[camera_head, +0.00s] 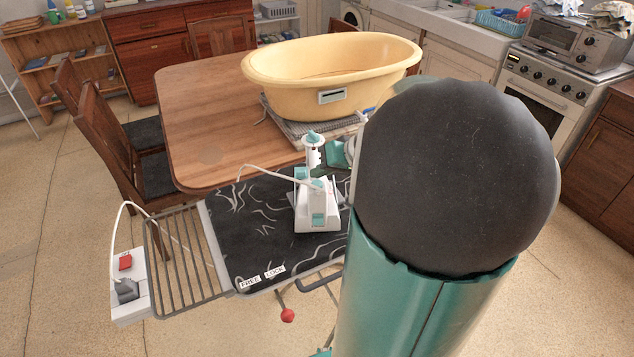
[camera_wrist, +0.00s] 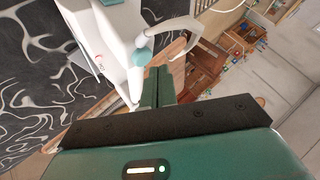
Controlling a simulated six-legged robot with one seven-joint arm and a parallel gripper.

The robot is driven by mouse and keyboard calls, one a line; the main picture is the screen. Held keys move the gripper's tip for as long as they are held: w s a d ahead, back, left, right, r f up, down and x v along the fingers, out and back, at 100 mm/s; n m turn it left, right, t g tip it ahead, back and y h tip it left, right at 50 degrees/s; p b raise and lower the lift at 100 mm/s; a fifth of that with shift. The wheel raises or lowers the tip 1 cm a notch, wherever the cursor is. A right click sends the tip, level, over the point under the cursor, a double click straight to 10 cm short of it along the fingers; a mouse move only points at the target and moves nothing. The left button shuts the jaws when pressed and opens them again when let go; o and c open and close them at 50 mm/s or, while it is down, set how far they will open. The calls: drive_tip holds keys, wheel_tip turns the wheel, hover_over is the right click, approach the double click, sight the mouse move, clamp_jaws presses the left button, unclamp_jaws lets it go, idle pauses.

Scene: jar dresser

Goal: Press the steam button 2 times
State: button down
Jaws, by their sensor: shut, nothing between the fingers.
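A white and teal steam iron (camera_head: 317,208) stands on the dark patterned ironing board (camera_head: 235,232) in the head view. Its white cord leaves from a teal fitting and loops left. Several teal parts show on the iron; I cannot tell which is the steam button. In the wrist view the iron (camera_wrist: 112,38) fills the upper left, with its cord curving over to the right. My gripper (camera_wrist: 158,72) is shut and empty, with its dark green fingers close beside the iron. I cannot tell whether they touch it. My arm hides part of the head view.
A wooden table (camera_head: 215,110) stands behind the board and carries a yellow tub (camera_head: 335,70). A metal rack (camera_head: 178,262) at the board's left end adjoins a white socket box (camera_head: 128,285) with a red switch. A red knob (camera_head: 287,315) hangs below the front edge. Chairs stand left.

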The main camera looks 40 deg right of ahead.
sight(320, 185)
drive_tip(key=shift+f, duration=0.15)
drive_tip(key=shift+f, duration=0.25)
drive_tip(key=shift+f, duration=0.45)
idle(0.9)
drive_tip(key=shift+r, duration=0.9)
drive_tip(key=shift+r, duration=2.5)
drive_tip(key=shift+a, duration=0.1)
